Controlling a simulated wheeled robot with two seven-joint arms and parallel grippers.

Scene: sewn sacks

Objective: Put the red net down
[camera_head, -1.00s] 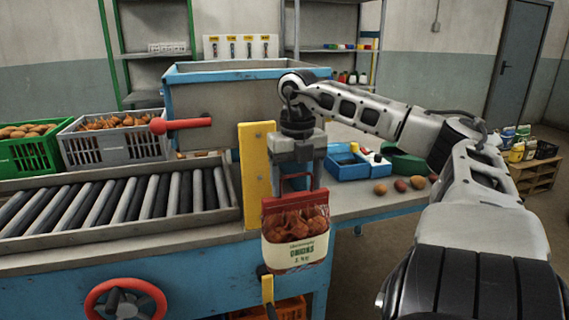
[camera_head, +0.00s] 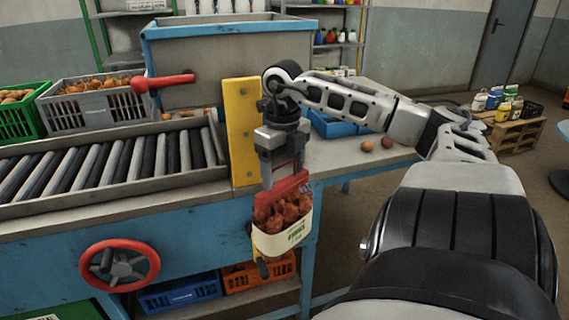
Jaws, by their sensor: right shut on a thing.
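The red net (camera_head: 283,215) is a small mesh sack of onions with a white and green label band. It hangs upright below my right gripper (camera_head: 284,180), in front of the blue bench's front edge. My right gripper points down and is shut on the red top of the net. The net is in the air, clear of the bench top. My left gripper is out of the picture.
A roller conveyor (camera_head: 110,165) lies at the left, beside a yellow upright plate (camera_head: 242,130). A red handwheel (camera_head: 120,266) juts from the bench front. Blue (camera_head: 180,291) and orange (camera_head: 258,272) crates stand underneath. Loose onions (camera_head: 387,142) lie on the bench top at right.

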